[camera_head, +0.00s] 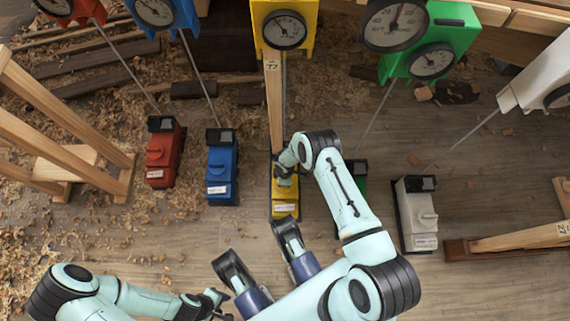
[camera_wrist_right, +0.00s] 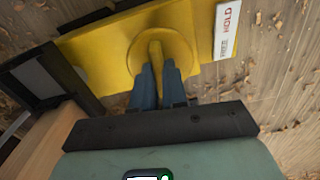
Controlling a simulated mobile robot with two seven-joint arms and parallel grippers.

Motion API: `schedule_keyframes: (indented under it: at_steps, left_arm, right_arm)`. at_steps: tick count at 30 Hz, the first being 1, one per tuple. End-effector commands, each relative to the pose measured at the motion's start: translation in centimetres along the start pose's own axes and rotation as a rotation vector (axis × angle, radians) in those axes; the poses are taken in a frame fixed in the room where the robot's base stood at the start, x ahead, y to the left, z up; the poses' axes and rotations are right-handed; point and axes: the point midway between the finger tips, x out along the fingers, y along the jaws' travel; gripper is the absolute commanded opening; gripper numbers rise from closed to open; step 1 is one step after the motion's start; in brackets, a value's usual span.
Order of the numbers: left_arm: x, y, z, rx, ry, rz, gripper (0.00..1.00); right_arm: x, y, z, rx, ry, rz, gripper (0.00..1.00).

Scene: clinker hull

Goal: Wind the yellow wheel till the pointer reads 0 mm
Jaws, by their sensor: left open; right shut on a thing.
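In the right wrist view the yellow wheel (camera_wrist_right: 156,45) is a round disc with a raised bar on the yellow box (camera_wrist_right: 100,50), beside a white HOLD label. My right gripper (camera_wrist_right: 158,68) is shut on the wheel's bar. In the head view my right gripper (camera_head: 284,176) and arm hide the wheel. My left gripper (camera_head: 219,303) is open and empty at the bottom, well short of the boxes.
Red (camera_head: 163,152), blue (camera_head: 222,168) and white (camera_head: 417,212) boxes stand beside the yellow one. A green box (camera_head: 360,170) is mostly hidden by my right arm. Slanting rods run to their dials. A wooden trestle (camera_head: 70,150) stands left. Shavings litter the floor.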

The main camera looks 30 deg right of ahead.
Motion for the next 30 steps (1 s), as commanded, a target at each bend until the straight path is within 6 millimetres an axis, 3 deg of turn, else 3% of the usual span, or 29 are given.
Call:
schedule_keyframes:
  at_steps: [18,30]
  left_arm:
    - [0.0,-0.01,0.0,0.0,0.0,0.0,0.43]
    - [0.0,0.0,0.0,0.0,0.0,0.0,0.43]
  right_arm:
    - [-0.04,0.02,-0.04,0.552,0.0,0.0,0.0]
    - [-0.03,0.01,-0.05,0.743,0.0,0.0,0.0]
